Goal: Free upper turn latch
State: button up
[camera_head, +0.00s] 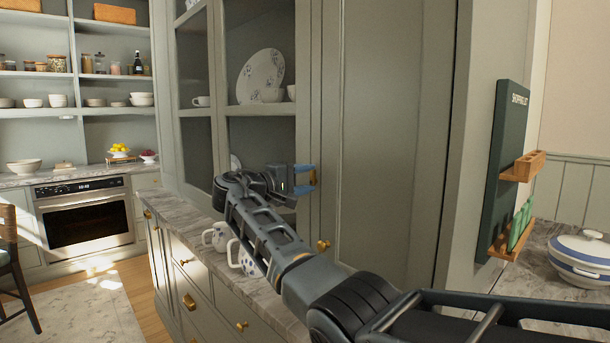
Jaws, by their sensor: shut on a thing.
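The upper turn latch (312,177) is a small brass piece on the frame of the tall grey-green cabinet, at the edge of the glazed door (303,120). My gripper (304,178) is at it, with blue fingertips above and below. It is shut on the latch, which is mostly hidden between the fingers, so its turn angle cannot be told. A second brass latch or knob (322,245) sits lower on the same cabinet, below my gripper and apart from it. The glazed door looks closed.
A marble counter (180,207) runs below the cabinet, with patterned jugs (216,237) close behind my arm. Plates and cups stand behind the glass. A green board (507,150) and a lidded white pot (583,252) are at right. Open floor lies at left.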

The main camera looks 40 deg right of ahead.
jog(key=shift+w+a, duration=0.1)
dwell(0.4)
jog(key=o, duration=1.1)
jog(key=shift+c, duration=0.2)
jog(key=a+b, duration=0.1)
jog(key=a, duration=0.6)
jog(key=shift+a+b, duration=0.35)
jog(key=shift+b, duration=0.05)
jog(key=shift+a+f, duration=0.1)
